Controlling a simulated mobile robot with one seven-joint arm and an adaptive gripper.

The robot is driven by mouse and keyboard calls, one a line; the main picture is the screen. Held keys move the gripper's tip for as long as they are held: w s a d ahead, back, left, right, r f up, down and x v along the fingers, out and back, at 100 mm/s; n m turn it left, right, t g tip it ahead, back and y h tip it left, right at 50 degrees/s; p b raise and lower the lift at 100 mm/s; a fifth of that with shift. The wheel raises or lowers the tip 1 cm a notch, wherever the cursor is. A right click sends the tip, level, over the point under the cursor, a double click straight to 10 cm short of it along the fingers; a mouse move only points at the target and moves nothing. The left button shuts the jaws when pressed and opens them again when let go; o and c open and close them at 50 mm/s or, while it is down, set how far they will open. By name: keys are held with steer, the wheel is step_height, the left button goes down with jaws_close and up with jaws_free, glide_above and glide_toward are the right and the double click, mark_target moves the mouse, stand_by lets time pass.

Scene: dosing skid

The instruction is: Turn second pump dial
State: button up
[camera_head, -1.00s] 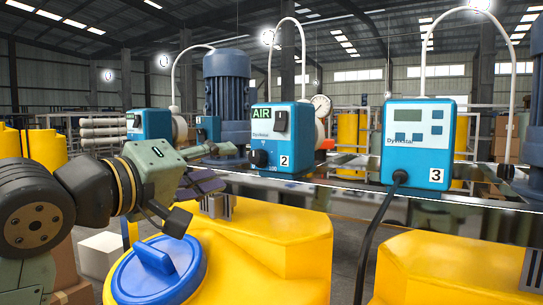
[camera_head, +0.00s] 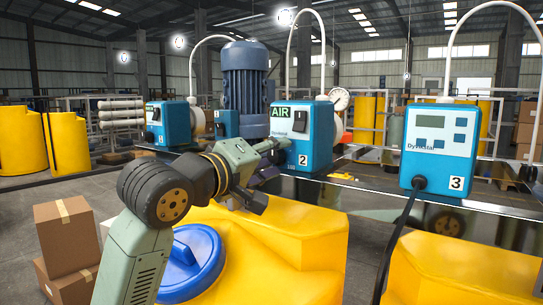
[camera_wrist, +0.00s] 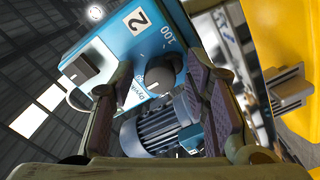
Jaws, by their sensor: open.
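The second pump (camera_head: 318,135) is a blue box with a "2" label and an AIR sign, standing on the dark rail. In the wrist view my gripper (camera_wrist: 155,88) is open, with one finger on either side of the dial. Whether the fingers touch it I cannot tell.
Pump 3 (camera_head: 440,148) stands to the right with a black cable hanging from it. Other blue pumps (camera_head: 168,124) stand to the left. A yellow tank (camera_head: 300,240) with a blue lid (camera_head: 195,262) lies below my arm. Cardboard boxes (camera_head: 65,237) are at the left.

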jaws_close()
stand_by(0.3)
